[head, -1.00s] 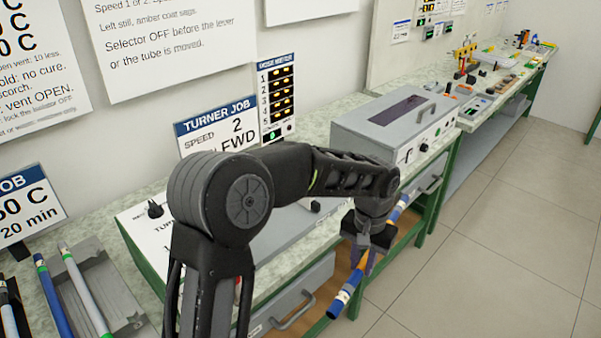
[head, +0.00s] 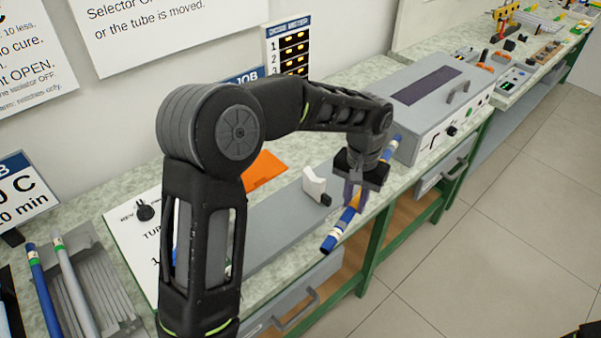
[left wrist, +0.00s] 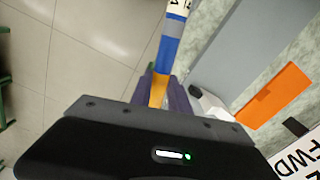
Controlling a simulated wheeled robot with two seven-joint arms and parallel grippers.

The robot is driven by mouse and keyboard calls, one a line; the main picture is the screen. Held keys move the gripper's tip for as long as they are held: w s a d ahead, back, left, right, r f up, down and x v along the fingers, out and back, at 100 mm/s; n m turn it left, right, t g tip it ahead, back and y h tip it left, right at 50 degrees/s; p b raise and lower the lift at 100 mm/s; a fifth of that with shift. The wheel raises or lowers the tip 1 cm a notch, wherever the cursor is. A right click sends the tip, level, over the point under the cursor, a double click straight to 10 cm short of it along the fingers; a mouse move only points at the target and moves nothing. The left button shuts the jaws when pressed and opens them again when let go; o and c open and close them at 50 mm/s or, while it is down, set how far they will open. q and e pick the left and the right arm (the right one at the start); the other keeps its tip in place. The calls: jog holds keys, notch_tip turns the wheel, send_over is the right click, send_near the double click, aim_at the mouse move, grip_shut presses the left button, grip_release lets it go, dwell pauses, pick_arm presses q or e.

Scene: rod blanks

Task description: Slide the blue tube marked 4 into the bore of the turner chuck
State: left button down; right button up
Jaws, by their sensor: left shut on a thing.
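My left gripper (head: 355,193) is shut on the orange middle of the blue tube (head: 334,238). The tube slants across the front edge of the bench, its near end low and left, its far end up and right beyond the gripper. In the left wrist view the tube (left wrist: 171,50) rises from between the fingers (left wrist: 160,92), with a white band marked 4 at the top edge. The turner's grey bed (head: 275,225) lies left of the tube, with a small white block (head: 314,184) on it. I cannot make out the chuck's bore; my arm covers part of the turner. My right gripper is not in view.
A grey box with a dark window (head: 430,105) stands on the bench beyond the tube. A grey rack (head: 95,285) with tubes is at lower left. Open floor (head: 470,240) lies right of the bench.

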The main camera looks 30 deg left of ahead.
pick_arm(q)
jog(key=a+m, duration=0.1)
jog(key=a, duration=0.4)
jog(key=w+a+f+m, duration=0.1)
jog(key=a, duration=0.4)
jog(key=a+f+m, duration=0.1)
jog(key=a, duration=0.4)
jog(key=shift+w+a+f, duration=0.25)
jog(key=shift+w+a, duration=0.05)
jog(key=shift+w, duration=0.1)
jog(key=shift+s, duration=0.15)
jog(key=shift+s+a+b, duration=0.2)
jog(key=shift+s+a, duration=0.05)
jog(key=shift+s, duration=0.5)
jog(key=shift+s+a+b, duration=0.2)
jog(key=shift+s+b, duration=0.05)
jog(key=shift+s, duration=0.45)
jog(key=shift+s+a+b, duration=0.2)
jog(key=shift+s+a, duration=0.05)
jog(key=shift+s, duration=0.5)
jog(key=shift+s+a, duration=0.1)
jog(key=shift+s, duration=0.4)
